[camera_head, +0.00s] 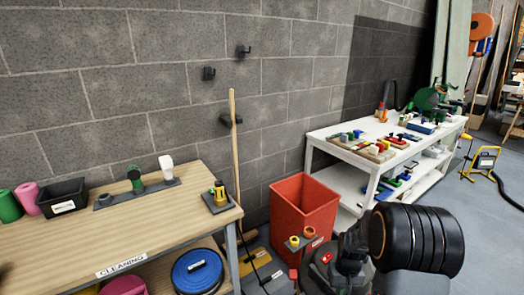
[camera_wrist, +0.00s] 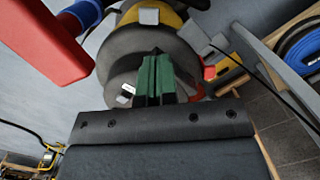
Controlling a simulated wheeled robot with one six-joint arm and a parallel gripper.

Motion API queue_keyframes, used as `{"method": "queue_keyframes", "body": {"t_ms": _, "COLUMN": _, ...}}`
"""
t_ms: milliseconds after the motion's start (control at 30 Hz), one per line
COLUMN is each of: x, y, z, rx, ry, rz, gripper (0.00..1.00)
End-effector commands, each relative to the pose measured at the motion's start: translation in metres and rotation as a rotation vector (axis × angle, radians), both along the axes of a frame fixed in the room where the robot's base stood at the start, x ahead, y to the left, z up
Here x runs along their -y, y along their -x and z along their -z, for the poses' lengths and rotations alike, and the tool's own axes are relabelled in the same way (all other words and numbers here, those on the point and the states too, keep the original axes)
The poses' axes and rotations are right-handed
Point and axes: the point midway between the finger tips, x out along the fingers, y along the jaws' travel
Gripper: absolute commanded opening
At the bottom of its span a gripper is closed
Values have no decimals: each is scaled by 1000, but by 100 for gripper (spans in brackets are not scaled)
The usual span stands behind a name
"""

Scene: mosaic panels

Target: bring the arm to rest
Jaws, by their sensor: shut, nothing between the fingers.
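My gripper (camera_wrist: 155,62) shows in the middle of the wrist view with its green fingers together, shut and empty. In the head view the dark end of my arm (camera_head: 350,255) is low, at the right front of the red bin. My thick black arm link lies to its right. The fingertips cannot be made out clearly in the head view. In the wrist view a rounded grey and yellow thing lies beyond the fingers; I cannot tell whether they touch it.
The red bin (camera_head: 303,208) stands between the wooden table (camera_head: 70,240) and the white shelf table (camera_head: 372,178), both with things on them. A broom handle (camera_head: 234,150) leans on the wall. Floor things crowd the space around my gripper. Open floor lies at the right.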

Motion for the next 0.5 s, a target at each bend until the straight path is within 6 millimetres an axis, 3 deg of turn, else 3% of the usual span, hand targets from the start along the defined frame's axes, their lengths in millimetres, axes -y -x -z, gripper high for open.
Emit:
{"method": "queue_keyframes", "body": {"t_ms": 267, "x": -21, "y": 28, "z": -72, "rx": 25, "ry": 12, "rz": 25, "gripper": 0}}
{"method": "queue_keyframes", "body": {"t_ms": 500, "x": -48, "y": 69, "z": -166, "rx": 122, "ry": 28, "rz": 25, "gripper": 0}}
